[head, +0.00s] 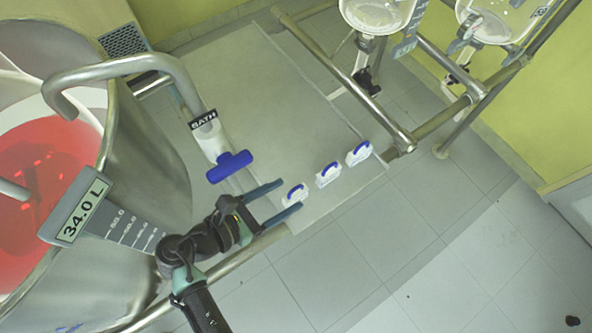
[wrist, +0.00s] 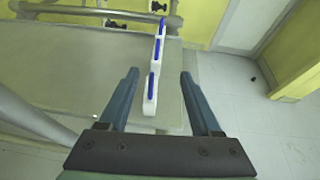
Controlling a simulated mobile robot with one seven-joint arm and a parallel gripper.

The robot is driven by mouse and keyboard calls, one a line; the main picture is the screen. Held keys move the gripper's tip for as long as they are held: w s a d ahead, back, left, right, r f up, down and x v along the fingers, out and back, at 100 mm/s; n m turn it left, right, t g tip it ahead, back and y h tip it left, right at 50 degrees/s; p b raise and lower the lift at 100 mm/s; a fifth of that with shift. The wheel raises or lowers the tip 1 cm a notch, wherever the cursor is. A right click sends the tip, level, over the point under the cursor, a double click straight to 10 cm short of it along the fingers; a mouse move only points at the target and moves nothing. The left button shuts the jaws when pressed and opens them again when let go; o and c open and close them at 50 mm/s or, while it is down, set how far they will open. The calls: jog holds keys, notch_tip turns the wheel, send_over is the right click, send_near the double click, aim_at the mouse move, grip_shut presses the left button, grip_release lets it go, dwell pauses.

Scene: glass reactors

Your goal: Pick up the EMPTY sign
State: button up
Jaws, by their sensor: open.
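Three small white signs with blue handles stand in a row along the edge of a grey platform in the head view: a near one (head: 293,197), a middle one (head: 328,174) and a far one (head: 359,152). Their lettering cannot be read, so I cannot tell which is the EMPTY sign. My gripper (head: 291,194) is open, its two fingers on either side of the near sign. In the wrist view, my gripper (wrist: 159,73) is open and the near sign (wrist: 150,100) shows between the fingers; the other two line up behind it.
The grey platform (head: 235,85) has free room behind the signs. A metal vessel (head: 150,160) with red liquid stands left, with a pipe, a BATH label (head: 203,120) and a blue valve handle (head: 230,166) close to my gripper. Metal rails (head: 350,90) and glass vessels stand at the back.

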aim_at(285, 203)
jog(key=f+b, duration=0.4)
jog(key=f, duration=0.1)
jog(key=w+f+b, duration=0.1)
jog(key=f+b, duration=0.1)
jog(key=shift+f, duration=0.15)
jog(key=shift+w+d+f, duration=0.1)
jog(key=x, duration=0.7)
jog(key=shift+w+b, duration=0.25)
jog(key=shift+b, duration=0.1)
grip_shut()
